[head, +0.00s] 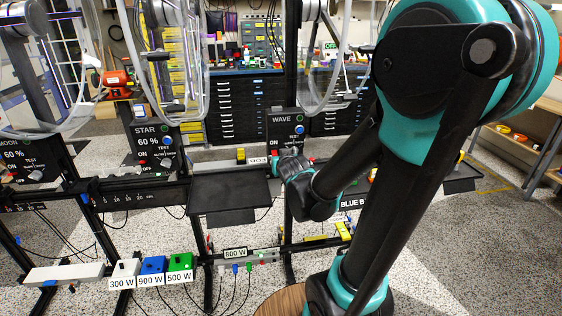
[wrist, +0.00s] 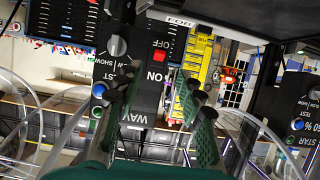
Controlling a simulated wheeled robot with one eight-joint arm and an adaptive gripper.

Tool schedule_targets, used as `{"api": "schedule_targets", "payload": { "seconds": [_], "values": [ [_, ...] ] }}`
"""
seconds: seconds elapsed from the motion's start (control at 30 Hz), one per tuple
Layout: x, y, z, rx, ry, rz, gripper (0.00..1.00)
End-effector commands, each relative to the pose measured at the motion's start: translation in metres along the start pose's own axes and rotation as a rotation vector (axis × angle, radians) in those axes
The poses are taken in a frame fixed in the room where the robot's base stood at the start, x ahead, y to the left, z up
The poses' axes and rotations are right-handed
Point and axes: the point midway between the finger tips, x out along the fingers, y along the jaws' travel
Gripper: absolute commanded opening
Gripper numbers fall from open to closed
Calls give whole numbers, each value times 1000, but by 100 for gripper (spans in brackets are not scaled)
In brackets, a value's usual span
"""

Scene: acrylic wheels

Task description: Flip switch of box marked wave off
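In the wrist view the WAVE box (wrist: 133,105) appears upside down. Its red switch (wrist: 161,54) sits between the ON and OFF labels; which way it is set is unclear.
The STAR box (head: 155,145) and MOON box (head: 28,160) stand to the left. A black shelf (head: 230,192) lies left of my gripper. Clear curved acrylic wheels (head: 325,95) hang beside the boxes. Several switch boxes (head: 152,268) are lower down.

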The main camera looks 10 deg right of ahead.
Motion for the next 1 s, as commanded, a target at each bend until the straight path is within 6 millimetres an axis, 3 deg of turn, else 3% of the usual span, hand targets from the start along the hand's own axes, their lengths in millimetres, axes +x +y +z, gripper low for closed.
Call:
{"api": "schedule_targets", "payload": {
  "seconds": [0.33,0.83,0.93,1.0],
  "values": [
    [-27,0,0,-1,0,-1,38],
    [-32,0,1,-1,-2,1,38],
    [-34,8,12,1,-43,19,38],
    [-40,20,34,2,-118,47,38]
  ]
}}
